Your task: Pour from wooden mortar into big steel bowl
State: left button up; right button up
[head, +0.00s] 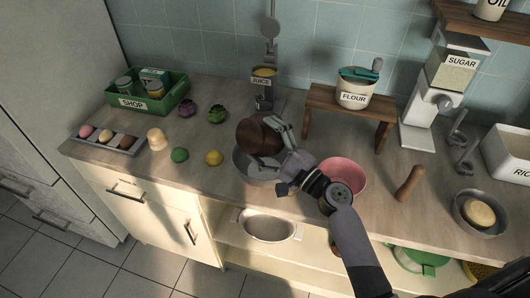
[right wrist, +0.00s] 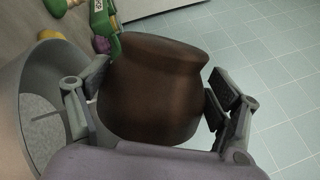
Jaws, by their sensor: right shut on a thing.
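The dark brown wooden mortar (head: 256,134) is held over the big steel bowl (head: 241,163) on the counter. My right gripper (head: 270,146) is shut on the mortar, with one finger on each side of its body. In the right wrist view the mortar (right wrist: 152,90) fills the middle, and its rim points to the top of the picture. The steel bowl (right wrist: 28,85) shows there at the left, beside the mortar. The mortar's inside is hidden, and I cannot tell its exact tilt. My left gripper is not in view.
A pink bowl (head: 345,174) stands right of the steel bowl. A lemon (head: 214,158) and a green fruit (head: 180,155) lie to its left.

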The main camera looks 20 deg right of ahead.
aim_at(256, 153)
jog(key=shift+s+a+f+n+b, duration=0.2)
jog(key=shift+a+n+b, duration=0.2)
jog(key=shift+n, duration=0.5)
jog(key=n, duration=0.1)
jog(key=r+p, duration=0.1)
jog(key=a+n+p, duration=0.1)
jog(key=shift+s+r+n+g+y, duration=0.25)
jog(key=shift+r+n+g+y, duration=0.05)
jog(key=shift+r+g+y, duration=0.1)
jog(key=shift+s+a+f+n, duration=0.1)
jog(key=shift+a+f+n, duration=0.1)
jog(key=shift+f+n, duration=0.2)
jog(key=n, duration=0.1)
jog(key=f+n, duration=0.1)
jog(key=a+n+g+b, duration=0.1)
jog(key=shift+s+a+f+n, duration=0.1)
jog(key=shift+s+f+n, duration=0.05)
jog(key=shift+s+n, duration=0.15)
jog(key=s+a+f+n+g+h+p, duration=0.1)
jog(key=s+a+f+n+p, duration=0.2)
jog(key=a+n, duration=0.4)
jog(key=shift+s+a+f+n+g+h+p, duration=0.25)
jog(key=shift+a+f+n+g+h+p, duration=0.25)
jog(key=shift+n, duration=3.7)
